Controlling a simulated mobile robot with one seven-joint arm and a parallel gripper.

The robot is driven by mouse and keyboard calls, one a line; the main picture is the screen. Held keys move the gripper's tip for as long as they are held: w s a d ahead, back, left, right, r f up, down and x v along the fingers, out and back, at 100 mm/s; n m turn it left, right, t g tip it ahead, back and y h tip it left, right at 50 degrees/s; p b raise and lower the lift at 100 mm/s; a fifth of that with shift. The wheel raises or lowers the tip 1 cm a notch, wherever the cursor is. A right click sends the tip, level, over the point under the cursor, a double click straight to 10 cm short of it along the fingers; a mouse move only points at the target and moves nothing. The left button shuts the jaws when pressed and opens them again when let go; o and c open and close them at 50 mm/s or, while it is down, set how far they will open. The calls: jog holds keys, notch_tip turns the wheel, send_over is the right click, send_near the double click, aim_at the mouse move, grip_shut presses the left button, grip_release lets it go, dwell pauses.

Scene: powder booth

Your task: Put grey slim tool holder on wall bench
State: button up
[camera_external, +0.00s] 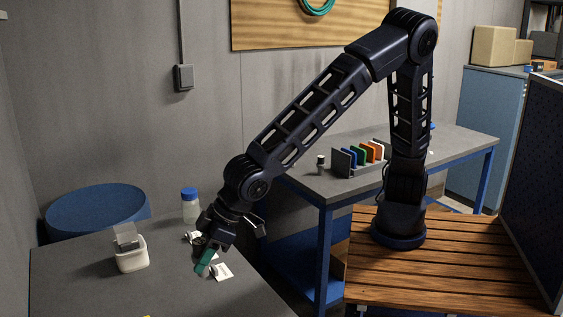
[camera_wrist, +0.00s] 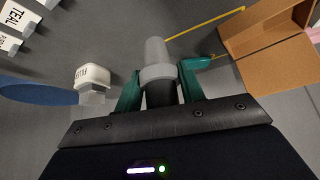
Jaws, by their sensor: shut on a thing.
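The grey slim tool holder (camera_wrist: 155,58) is in the wrist view, a narrow grey cylinder with a wider collar and a dark lower part. My gripper (camera_wrist: 160,88) is shut on it, with one teal finger on each side. In the external view my gripper (camera_external: 206,261) hangs low over the near grey table, pointing down; the holder cannot be made out there behind the fingers. The wall bench (camera_external: 408,165) stands behind, along the wall, with a grey top and blue legs. It is well apart from my gripper.
On the wall bench are a row of coloured panels (camera_external: 361,155) and a small dark-capped bottle (camera_external: 320,165).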

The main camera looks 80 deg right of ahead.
notch_tip(320, 180, down, 12)
jog(key=shift+f, duration=0.1)
dwell(0.5)
jog(key=o, duration=1.3)
jog(key=shift+f, duration=0.1)
jog(key=shift+c, duration=0.2)
jog(key=shift+r, duration=0.25)
jog(key=v, duration=1.2)
jog(key=shift+f, duration=0.1)
